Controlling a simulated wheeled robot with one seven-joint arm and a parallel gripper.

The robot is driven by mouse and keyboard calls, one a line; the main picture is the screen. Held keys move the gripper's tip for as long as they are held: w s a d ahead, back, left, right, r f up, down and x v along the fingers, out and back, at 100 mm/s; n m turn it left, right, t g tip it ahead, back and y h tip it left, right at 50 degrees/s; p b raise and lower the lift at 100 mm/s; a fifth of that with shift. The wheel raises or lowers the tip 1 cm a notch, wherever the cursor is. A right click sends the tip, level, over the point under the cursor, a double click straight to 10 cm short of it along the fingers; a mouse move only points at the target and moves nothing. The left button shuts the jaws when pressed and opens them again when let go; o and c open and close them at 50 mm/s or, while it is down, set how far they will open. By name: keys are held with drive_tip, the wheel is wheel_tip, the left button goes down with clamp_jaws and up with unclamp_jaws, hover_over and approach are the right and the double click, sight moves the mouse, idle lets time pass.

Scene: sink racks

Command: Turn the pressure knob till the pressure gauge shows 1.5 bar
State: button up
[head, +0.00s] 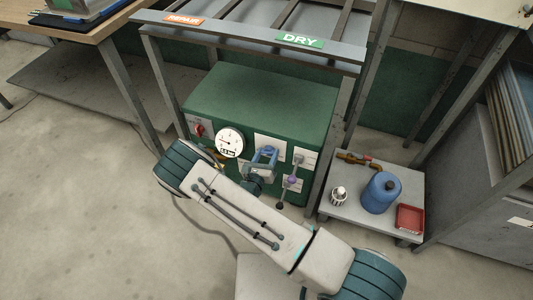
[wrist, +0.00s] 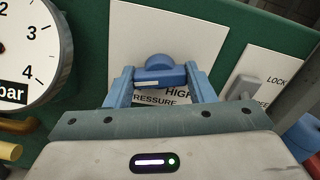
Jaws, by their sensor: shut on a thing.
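The pressure knob (wrist: 160,70) is a blue round knob on a white plate marked HIGH and PRESSURE, on the front of a green box. My gripper (wrist: 160,80) is shut on it, with one blue finger on each side. In the head view my gripper (head: 263,160) is at the same white plate, and the knob is mostly hidden. The pressure gauge (head: 230,142) is a white round dial to the left of the knob. In the wrist view only the right part of the gauge (wrist: 22,50) shows, with 2, 3, 4 and "bar". I cannot read its needle surely.
A grey lever on a LOCK plate (wrist: 266,85) is right of the knob. A red switch (head: 199,130) is left of the gauge. A rack (head: 250,38) stands over the green box (head: 265,95). A low shelf at right holds a blue can (head: 380,193) and a red tray (head: 410,218).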

drive_tip(key=m+p, duration=0.1)
drive_tip(key=m, duration=0.5)
idle(0.6)
drive_tip(key=o, duration=1)
drive_tip(key=p+v, duration=0.2)
drive_tip(key=v, duration=1.1)
drive_tip(key=shift+s+a, duration=0.1)
drive_tip(key=shift+s, duration=0.3)
